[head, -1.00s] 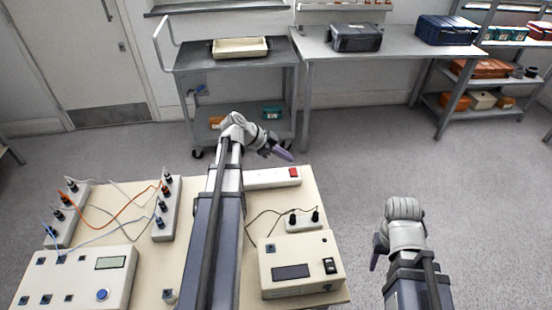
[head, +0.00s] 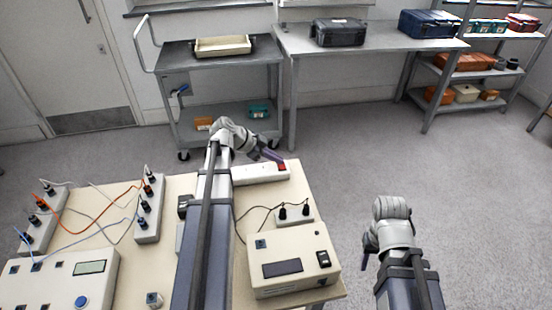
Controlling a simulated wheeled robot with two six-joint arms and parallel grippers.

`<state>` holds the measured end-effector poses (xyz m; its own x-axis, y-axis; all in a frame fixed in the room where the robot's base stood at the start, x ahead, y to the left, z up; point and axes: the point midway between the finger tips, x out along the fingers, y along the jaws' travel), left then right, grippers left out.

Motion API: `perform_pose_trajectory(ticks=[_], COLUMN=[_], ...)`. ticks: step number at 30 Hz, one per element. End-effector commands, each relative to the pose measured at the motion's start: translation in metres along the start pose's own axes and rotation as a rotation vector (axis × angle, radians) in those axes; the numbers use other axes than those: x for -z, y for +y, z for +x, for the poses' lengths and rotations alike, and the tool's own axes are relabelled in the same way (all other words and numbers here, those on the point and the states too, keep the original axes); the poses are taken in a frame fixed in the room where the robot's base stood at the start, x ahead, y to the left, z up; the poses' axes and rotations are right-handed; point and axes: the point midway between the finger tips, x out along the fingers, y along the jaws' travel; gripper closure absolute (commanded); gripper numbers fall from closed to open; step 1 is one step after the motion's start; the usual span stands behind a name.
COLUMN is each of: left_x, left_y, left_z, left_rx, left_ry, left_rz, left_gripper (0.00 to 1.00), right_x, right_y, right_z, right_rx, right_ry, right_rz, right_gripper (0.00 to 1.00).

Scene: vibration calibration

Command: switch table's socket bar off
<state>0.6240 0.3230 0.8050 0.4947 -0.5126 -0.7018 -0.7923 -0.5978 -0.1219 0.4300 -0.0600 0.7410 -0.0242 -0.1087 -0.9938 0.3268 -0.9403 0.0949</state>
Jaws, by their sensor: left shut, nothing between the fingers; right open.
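The socket bar (head: 258,175) is a white strip at the far edge of the table, partly hidden by my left arm. Its red switch (head: 283,167) is at the right end; whether it is on or off cannot be told. My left gripper (head: 279,158) is shut and empty, its tip right at the far side of the red switch. I cannot tell whether it touches. My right gripper (head: 368,252) is open and empty, off the table's right side, away from the bar.
The table (head: 309,202) also holds a beige box with a display (head: 290,248), a small two-plug block (head: 295,213), and terminal strips with cables at left. A grey cart (head: 183,58) stands behind. Floor to the right is clear.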

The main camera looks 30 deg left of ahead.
Motion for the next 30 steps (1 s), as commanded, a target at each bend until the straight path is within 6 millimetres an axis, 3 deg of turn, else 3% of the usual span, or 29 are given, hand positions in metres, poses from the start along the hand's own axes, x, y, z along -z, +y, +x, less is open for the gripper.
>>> perform_pose_trajectory(ticks=[2,30], left_x=[-0.006,-0.001], left_y=[-0.002,0.015], left_z=[0.006,0.001], left_rx=[0.000,-0.004], left_ry=[0.000,-0.002], left_rz=[-0.001,-0.001], left_gripper=[1.00,1.00], right_x=[0.001,0.000], right_y=[-0.001,0.000], right_z=[0.008,0.003], right_rx=[0.000,0.000], right_ry=[0.000,0.000], right_rz=[0.000,0.000], right_gripper=[0.50,0.50])
